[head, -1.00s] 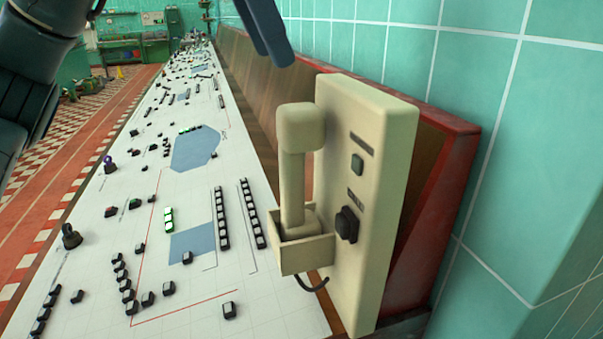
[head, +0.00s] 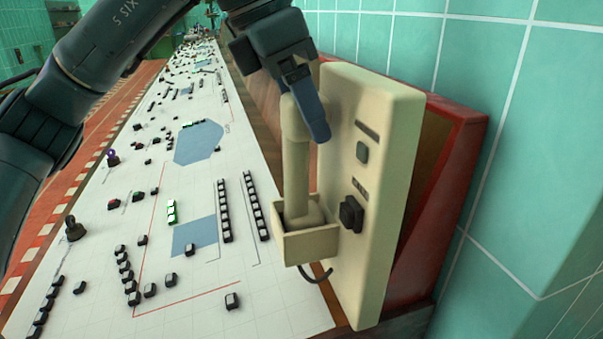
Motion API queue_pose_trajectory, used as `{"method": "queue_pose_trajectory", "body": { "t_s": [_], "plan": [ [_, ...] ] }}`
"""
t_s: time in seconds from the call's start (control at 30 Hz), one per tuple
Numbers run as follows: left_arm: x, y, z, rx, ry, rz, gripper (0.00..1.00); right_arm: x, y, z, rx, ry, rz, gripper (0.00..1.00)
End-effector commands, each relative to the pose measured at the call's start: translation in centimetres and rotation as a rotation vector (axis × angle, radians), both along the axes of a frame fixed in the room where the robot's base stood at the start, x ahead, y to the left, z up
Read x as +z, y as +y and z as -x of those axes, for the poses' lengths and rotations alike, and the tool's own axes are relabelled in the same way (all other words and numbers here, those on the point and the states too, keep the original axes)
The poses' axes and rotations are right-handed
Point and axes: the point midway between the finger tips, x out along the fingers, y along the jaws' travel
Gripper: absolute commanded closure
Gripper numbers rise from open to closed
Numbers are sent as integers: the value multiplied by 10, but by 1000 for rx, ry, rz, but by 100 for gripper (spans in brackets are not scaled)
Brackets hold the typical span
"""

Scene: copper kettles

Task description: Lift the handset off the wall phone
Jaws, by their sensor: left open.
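The cream wall phone (head: 372,200) stands at the middle right, a flat upright panel with dark buttons on its face. Its cream handset (head: 297,180) is upright, with its lower end in the box-like cradle (head: 312,246) at the phone's side. My left gripper (head: 308,112) is at the top of the handset, open, with one blue-grey finger in front of the handset's upper end. The other finger is mostly hidden, and I cannot tell whether the fingers touch the handset. My right gripper is out of view.
A long white control desk (head: 190,285) with many small black buttons and levers runs away to the left of the phone. A red-edged panel (head: 462,150) stands behind the phone, against a green tiled wall (head: 540,190).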

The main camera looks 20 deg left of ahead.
Motion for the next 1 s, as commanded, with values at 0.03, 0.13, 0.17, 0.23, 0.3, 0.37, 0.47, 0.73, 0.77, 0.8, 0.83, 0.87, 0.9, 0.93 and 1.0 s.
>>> {"method": "queue_pose_trajectory", "body": {
  "t_s": [0.03, 0.13, 0.17, 0.23, 0.3, 0.37, 0.47, 0.73, 0.77, 0.8, 0.83, 0.87, 0.9, 0.93, 1.0],
  "plan": [
    [0, 0, 0, 0, 0, 0, 31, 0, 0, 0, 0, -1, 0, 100],
    [0, 0, 0, 0, 0, 0, 39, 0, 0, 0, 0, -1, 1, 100],
    [0, 0, 0, 0, 0, 0, 41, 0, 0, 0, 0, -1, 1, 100],
    [0, 0, 0, 0, 0, 0, 47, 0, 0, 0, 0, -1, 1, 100],
    [0, 0, 0, 0, 0, 0, 53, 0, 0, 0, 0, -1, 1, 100],
    [1, 0, 0, 0, 0, 0, 58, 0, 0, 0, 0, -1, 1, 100],
    [1, 0, 0, 0, 0, 0, 66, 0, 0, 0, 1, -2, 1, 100],
    [1, 0, 0, 0, 0, 0, 88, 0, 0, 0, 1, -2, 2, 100],
    [1, 0, 0, 0, 0, 0, 90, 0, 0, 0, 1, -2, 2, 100],
    [1, 0, 0, 0, 0, 0, 94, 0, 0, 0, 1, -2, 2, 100],
    [1, 0, 0, 0, 0, 0, 96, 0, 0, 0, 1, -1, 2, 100],
    [1, 0, 0, 0, 0, 0, 99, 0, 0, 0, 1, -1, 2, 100],
    [1, 0, 0, 0, -2, 1, 99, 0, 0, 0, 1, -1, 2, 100],
    [1, 0, 0, 0, -2, 1, 99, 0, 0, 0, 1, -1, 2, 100],
    [1, 0, 0, 0, -2, 1, 99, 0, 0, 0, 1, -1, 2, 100]
  ]
}}
